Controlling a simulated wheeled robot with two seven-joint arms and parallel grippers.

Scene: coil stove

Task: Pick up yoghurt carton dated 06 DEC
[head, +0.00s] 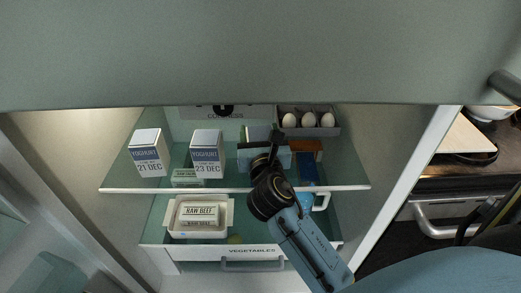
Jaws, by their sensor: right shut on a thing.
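Two yoghurt cartons stand on the fridge's glass shelf: one dated 21 DEC (149,154) at the left and one dated 23 DEC (207,155) to its right. I can read no 06 DEC date. My right gripper (263,158) reaches in over the shelf, right of the 23 DEC carton. It is shut on a box-shaped thing (258,133) that it largely hides, so I cannot read any label on it. My left gripper is not in view.
An egg tray (326,131) with three visible eggs stands at the back right. A raw beef tray (222,231) lies below the shelf edge (160,190), above the vegetables drawer (225,251). The fridge's right wall and a counter are close to my right arm.

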